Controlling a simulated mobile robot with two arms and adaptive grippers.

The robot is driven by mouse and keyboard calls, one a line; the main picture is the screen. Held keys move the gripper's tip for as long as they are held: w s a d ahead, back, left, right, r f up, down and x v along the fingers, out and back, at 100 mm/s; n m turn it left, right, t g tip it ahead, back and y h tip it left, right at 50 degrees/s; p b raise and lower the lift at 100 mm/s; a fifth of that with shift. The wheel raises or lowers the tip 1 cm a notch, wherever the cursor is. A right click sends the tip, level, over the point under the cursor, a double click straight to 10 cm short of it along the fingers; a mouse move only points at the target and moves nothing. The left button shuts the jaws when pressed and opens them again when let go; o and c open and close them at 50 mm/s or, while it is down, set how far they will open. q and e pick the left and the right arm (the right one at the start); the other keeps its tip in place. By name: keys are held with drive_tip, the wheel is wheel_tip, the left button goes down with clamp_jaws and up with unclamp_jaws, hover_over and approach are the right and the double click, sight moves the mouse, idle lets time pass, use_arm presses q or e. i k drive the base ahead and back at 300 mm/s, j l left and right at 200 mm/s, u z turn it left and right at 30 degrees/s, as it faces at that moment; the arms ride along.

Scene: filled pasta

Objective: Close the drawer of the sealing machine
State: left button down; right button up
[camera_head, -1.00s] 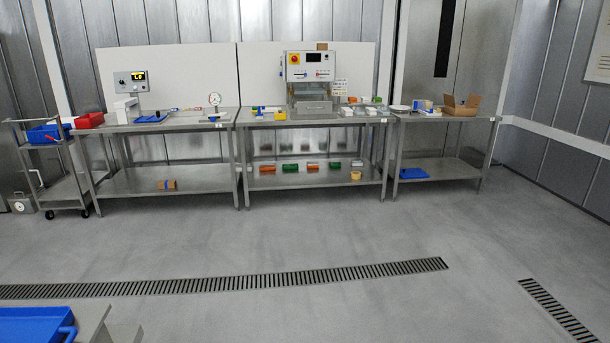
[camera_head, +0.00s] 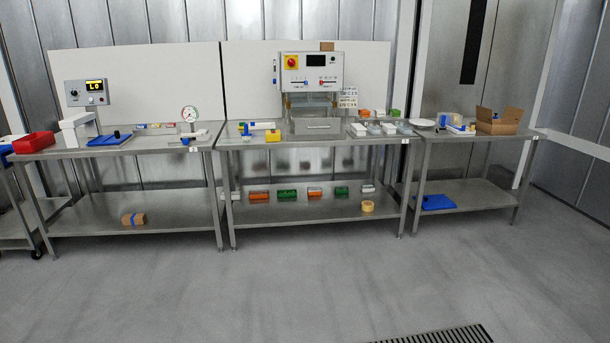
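The sealing machine (camera_head: 312,72) stands on the middle steel table against the back wall. It has a white control panel with a red-and-yellow stop button and a dark display. Its metal drawer (camera_head: 317,126) is at the bottom front, low on the table top. The drawer seems to stick out toward me, but how far is too small to tell. Neither of my grippers is in view.

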sight(316, 123)
drive_tip(key=i, duration=2.7)
drive_tip(key=i+z, duration=0.15)
drive_tip(key=i, duration=0.5)
drive_tip(key=i+j, duration=0.2)
drive_tip(key=i, duration=0.45)
drive_tip(key=i+z, duration=0.2)
